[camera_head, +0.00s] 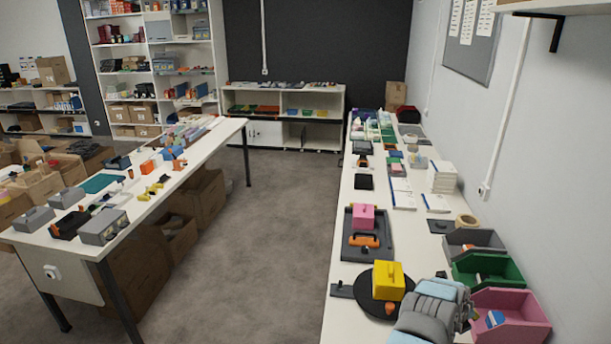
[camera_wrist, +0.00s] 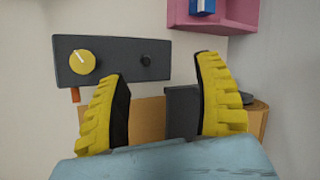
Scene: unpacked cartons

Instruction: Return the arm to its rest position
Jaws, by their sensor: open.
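My gripper (camera_wrist: 160,100) is open in the wrist view. Its two yellow ribbed fingers stand wide apart with nothing held between them. Behind them are a dark grey panel (camera_wrist: 115,55) with a yellow knob (camera_wrist: 82,62) and a black button, and a brown block (camera_wrist: 152,118) with a dark grey piece (camera_wrist: 183,110) in front. In the head view my grey and light blue arm (camera_head: 435,308) is folded low at the bottom right, over the near end of the right bench (camera_head: 335,320). The fingers cannot be made out there.
A yellow box (camera_head: 388,282) on a black disc (camera_head: 367,300) stands just left of my arm. A pink bin (camera_head: 512,312), a green bin (camera_head: 490,270) and a grey bin (camera_head: 472,242) line the wall side. The floor aisle (camera_head: 270,240) is clear.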

